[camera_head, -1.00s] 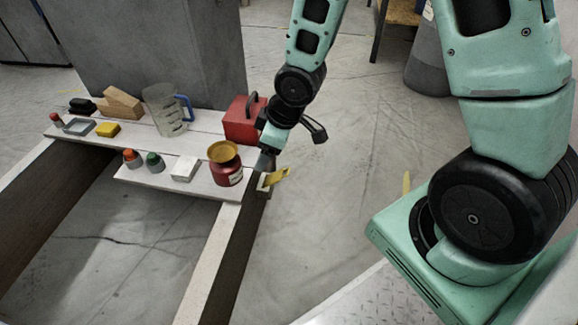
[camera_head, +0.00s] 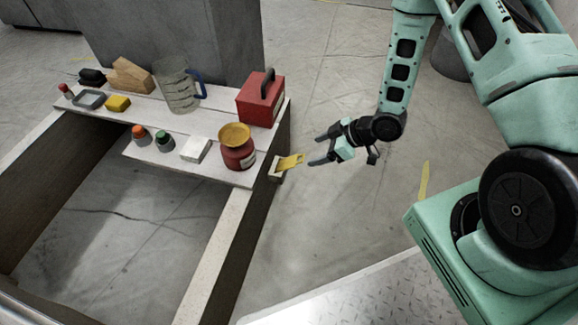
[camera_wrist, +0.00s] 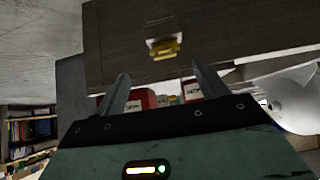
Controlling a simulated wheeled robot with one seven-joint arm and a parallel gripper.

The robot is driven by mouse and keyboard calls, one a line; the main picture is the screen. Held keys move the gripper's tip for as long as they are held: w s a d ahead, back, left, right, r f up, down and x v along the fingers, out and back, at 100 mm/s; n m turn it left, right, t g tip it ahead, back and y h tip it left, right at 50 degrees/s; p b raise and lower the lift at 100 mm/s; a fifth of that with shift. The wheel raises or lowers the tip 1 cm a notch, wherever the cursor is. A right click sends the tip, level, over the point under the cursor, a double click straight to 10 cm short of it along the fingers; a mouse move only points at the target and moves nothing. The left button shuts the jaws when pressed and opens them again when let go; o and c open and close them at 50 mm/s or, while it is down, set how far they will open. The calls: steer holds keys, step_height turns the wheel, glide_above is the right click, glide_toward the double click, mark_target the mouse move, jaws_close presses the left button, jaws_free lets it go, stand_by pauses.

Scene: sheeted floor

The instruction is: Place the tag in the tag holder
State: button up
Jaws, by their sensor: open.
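The yellow tag (camera_head: 291,161) sits at a small light holder (camera_head: 277,171) on the outer side of the workbench frame, its yellow part sticking out to the right. In the wrist view the yellow tag (camera_wrist: 165,50) shows against the dark board, with the pale holder (camera_wrist: 160,28) behind it. My gripper (camera_head: 319,148) is open and empty, just right of the tag and apart from it. In the wrist view, the two fingers (camera_wrist: 158,80) are spread with nothing between them. How deep the tag sits in the holder cannot be told.
On the white shelf (camera_head: 215,111) stand a red toolbox (camera_head: 260,102), a red jar with a yellow top (camera_head: 237,146), a clear jug (camera_head: 177,88) and several small items. Open floor (camera_head: 335,225) lies right of the bench.

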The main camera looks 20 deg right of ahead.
mark_target(292, 161)
steer(key=b+x, duration=0.2)
steer(key=x, duration=0.3)
steer(key=shift+w+a+f, duration=0.1)
steer(key=shift+a+f, duration=0.05)
steer(key=shift+a, duration=0.05)
steer(key=b+x, duration=0.2)
steer(key=x, duration=0.1)
steer(key=b+x, duration=0.1)
steer(key=x, duration=0.1)
steer(key=shift+s+a+b, duration=0.2)
steer(key=shift+s+b, duration=0.05)
steer(key=shift+b, duration=0.15)
steer(key=c, duration=1.1)
steer(key=shift+c, duration=0.2)
